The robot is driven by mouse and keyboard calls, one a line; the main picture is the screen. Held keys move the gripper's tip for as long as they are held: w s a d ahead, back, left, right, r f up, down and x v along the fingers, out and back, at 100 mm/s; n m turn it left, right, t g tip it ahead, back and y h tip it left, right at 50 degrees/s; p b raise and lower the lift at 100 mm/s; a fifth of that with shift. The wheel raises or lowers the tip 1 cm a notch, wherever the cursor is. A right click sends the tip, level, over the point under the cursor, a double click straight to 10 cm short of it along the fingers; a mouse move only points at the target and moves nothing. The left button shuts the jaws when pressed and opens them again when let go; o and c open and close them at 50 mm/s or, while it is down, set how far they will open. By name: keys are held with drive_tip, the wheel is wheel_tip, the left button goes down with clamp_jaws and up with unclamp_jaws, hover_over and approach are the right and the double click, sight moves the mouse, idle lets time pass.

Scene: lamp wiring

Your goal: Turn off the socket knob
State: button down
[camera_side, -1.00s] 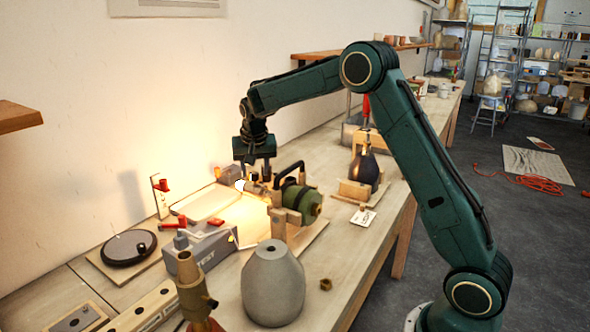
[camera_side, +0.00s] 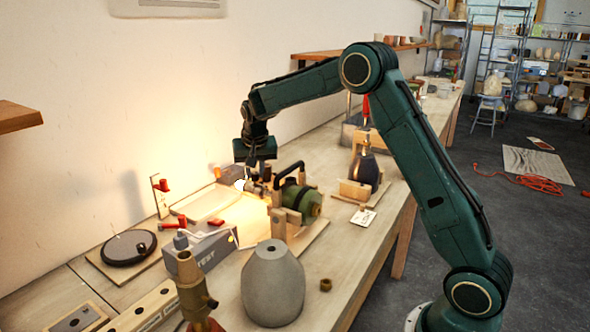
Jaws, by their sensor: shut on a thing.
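The lamp socket (camera_side: 257,187) lies sideways in a wooden cradle, beside a green rounded body (camera_side: 302,199) with a black curved handle. A bulb (camera_side: 240,185) at the socket's left end is lit and throws a warm glow on the wall and bench. My gripper (camera_side: 264,173) points down at the socket from above, its fingers shut at the top of it where the socket knob is. The knob itself is hidden by the fingers and too small to make out.
A grey TEST box (camera_side: 201,247) with red clips, a grey vase (camera_side: 273,285) and a brass fitting (camera_side: 192,288) stand in front. A dark vase on a stand (camera_side: 364,170) is to the right. A pale tray (camera_side: 206,204) lies left of the socket.

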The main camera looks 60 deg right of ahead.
drive_tip(key=n+t+y, duration=0.1)
drive_tip(key=n, duration=0.3)
drive_tip(key=shift+s+d, duration=0.1)
drive_tip(key=shift+d, duration=0.1)
drive_tip(key=n+y, duration=0.1)
drive_tip(key=n, duration=0.1)
drive_tip(key=n+y, duration=0.1)
drive_tip(key=n, duration=0.2)
drive_tip(key=shift+d+t, duration=0.15)
drive_tip(key=shift+t, duration=0.25)
drive_tip(key=n+y, duration=0.1)
drive_tip(key=n, duration=0.2)
drive_tip(key=shift+d+n+y, duration=0.15)
drive_tip(key=shift+n+y, duration=0.15)
drive_tip(key=shift+y, duration=0.1)
drive_tip(key=n+y, duration=0.1)
drive_tip(key=n, duration=0.1)
drive_tip(key=n+g, duration=0.1)
drive_tip(key=n, duration=0.1)
drive_tip(key=shift+d+n+y, duration=0.1)
drive_tip(key=shift+n+y, duration=0.3)
drive_tip(key=c, duration=1.3)
unclamp_jaws()
drive_tip(key=shift+o, duration=0.2)
